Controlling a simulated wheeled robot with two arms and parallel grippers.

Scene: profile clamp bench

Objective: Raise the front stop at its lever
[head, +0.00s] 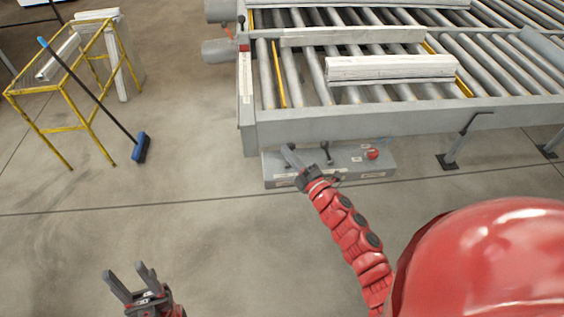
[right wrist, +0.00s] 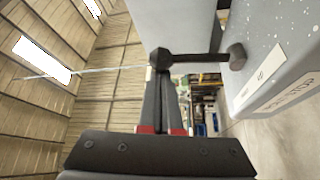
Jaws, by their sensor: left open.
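A grey control box (head: 350,162) sits on the floor at the front of the roller bench. In the right wrist view a dark lever (right wrist: 203,58) with a round knob sticks out beside a white label (right wrist: 290,92) whose readable word is STOP. My right gripper (head: 289,153) is at the left part of the box. Its fingers are close together with the lever's knob at their tips, and it looks shut on the lever. In the head view the gripper hides that lever. My left gripper (head: 130,274) is open and empty, low at the left, over bare floor.
A second black lever (head: 327,151) and a red button (head: 373,154) are on the box, right of my right gripper. White profiles (head: 390,68) lie on the rollers. A yellow rack (head: 65,90) and a blue broom (head: 141,147) stand at left. The floor between is clear.

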